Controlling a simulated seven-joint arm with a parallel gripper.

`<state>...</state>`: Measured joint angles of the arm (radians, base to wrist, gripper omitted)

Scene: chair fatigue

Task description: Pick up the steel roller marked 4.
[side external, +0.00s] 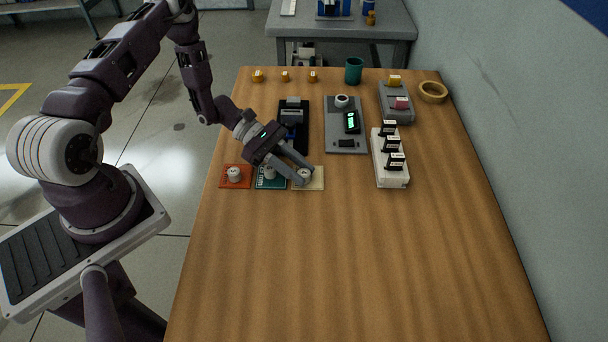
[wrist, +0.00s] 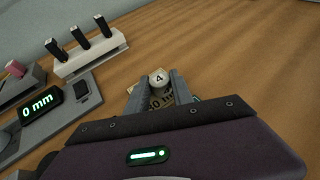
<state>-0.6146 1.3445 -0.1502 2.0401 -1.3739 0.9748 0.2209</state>
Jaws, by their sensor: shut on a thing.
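The steel roller marked 4 (wrist: 159,76) sits between the two fingers of my gripper (wrist: 158,83) in the wrist view, its number facing the camera. In the side view, my gripper (side external: 303,170) reaches down over the cream card (side external: 316,184) and is shut on that roller (side external: 304,174), which the fingers partly hide. I cannot tell whether the roller touches the card. Another roller (side external: 234,174) stands on the red card (side external: 226,184) at the left. A further one (side external: 269,172) stands on the teal card (side external: 264,184), close beside my gripper.
A grey device (side external: 334,128) with a display reading "0 mm" in the wrist view stands behind. A white rack (side external: 392,177) with black-and-white blocks stands to the right. A green cup (side external: 354,70) and a wooden ring (side external: 433,92) stand far back. The table's front is clear.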

